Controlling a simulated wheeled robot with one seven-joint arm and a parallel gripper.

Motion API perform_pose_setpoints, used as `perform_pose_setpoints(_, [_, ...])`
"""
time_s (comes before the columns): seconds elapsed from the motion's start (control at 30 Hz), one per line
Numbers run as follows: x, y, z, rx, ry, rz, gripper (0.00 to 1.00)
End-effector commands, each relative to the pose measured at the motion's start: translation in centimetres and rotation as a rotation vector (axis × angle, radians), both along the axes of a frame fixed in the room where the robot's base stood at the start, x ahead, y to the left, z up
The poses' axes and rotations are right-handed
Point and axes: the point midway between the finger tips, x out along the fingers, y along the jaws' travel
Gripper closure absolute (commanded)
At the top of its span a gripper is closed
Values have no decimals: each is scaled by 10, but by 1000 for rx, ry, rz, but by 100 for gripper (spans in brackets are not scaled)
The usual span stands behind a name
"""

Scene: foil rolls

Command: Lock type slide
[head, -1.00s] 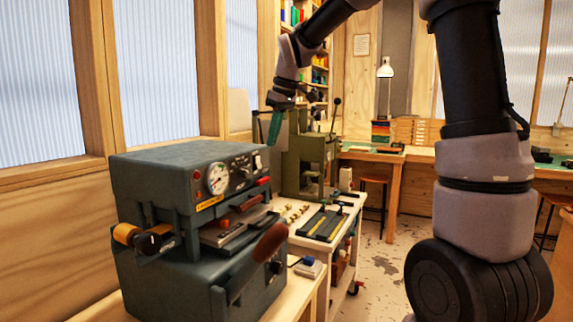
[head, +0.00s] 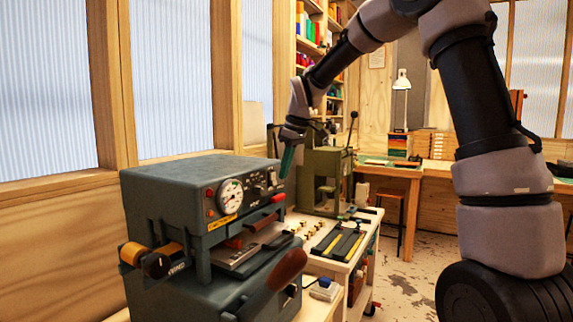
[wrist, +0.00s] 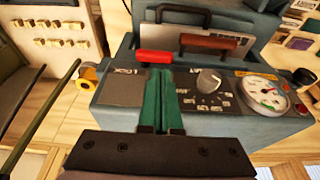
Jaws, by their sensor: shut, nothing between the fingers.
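The foil press (head: 195,195) is a dark grey-blue machine on the bench at the left in the head view. Its front panel has a gauge (head: 231,196) and a red lever (head: 278,198) at the panel's right end. In the wrist view the red lever (wrist: 162,57) lies just beyond my fingertips, by lettering ending in "LOCK" that is partly readable. The type slide (wrist: 215,52) sits in the press with its brown handle (wrist: 208,41). My gripper (wrist: 160,75) has green fingers, shut and empty, over the panel. Whether the fingertips touch the lever cannot be told.
A round knob (wrist: 208,80) and the gauge (wrist: 265,92) sit right of my fingers. A large brown handle (head: 287,269) juts from the press front. A white cart (head: 345,257) with small parts and a green press (head: 325,175) stands behind.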

Motion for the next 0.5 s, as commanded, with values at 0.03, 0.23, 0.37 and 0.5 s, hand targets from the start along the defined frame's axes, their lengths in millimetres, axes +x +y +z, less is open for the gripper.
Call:
perform_pose_setpoints(0.03, [0,3,-11,-1,5,2,100])
perform_pose_setpoints(0.23, [6,10,-40,0,4,1,100])
perform_pose_setpoints(0.37, [8,12,-50,0,3,0,100])
perform_pose_setpoints(0.5, [8,13,-54,0,0,0,100])
